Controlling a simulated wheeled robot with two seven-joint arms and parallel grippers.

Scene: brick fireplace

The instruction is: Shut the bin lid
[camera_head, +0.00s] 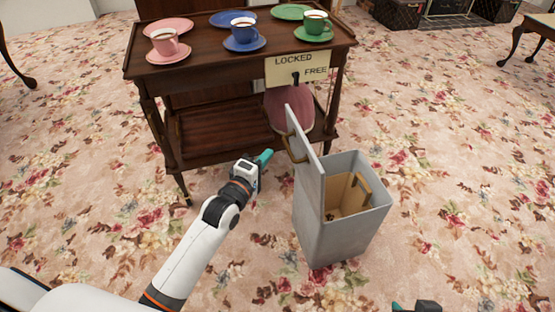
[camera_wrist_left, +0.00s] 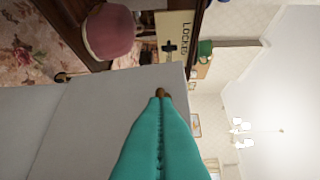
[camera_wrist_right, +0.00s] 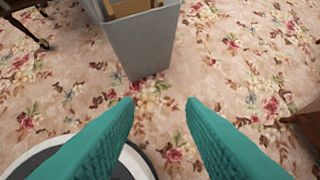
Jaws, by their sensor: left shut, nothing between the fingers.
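The grey bin (camera_head: 345,235) stands open on the carpet, with a tan inside. Its lid (camera_head: 312,165) stands nearly upright, tilted, along the bin's left side and carries a brass handle (camera_head: 290,152). The bin's lower part also shows in the right wrist view (camera_wrist_right: 145,45). My left gripper (camera_head: 266,156) is shut and empty, left of the lid. In the left wrist view its teal fingers (camera_wrist_left: 160,102) point along a grey panel; contact cannot be told. My right gripper (camera_wrist_right: 160,103) is open and empty, in front of the bin; only its edge shows in the head view.
A dark wooden trolley (camera_head: 215,135) with cups and plates stands behind and left of the bin. A sign (camera_head: 298,69) reading LOCKED and FREE hangs at its right front. A pink rounded object (camera_head: 290,108) is behind the lid. Carpet right of the bin is clear.

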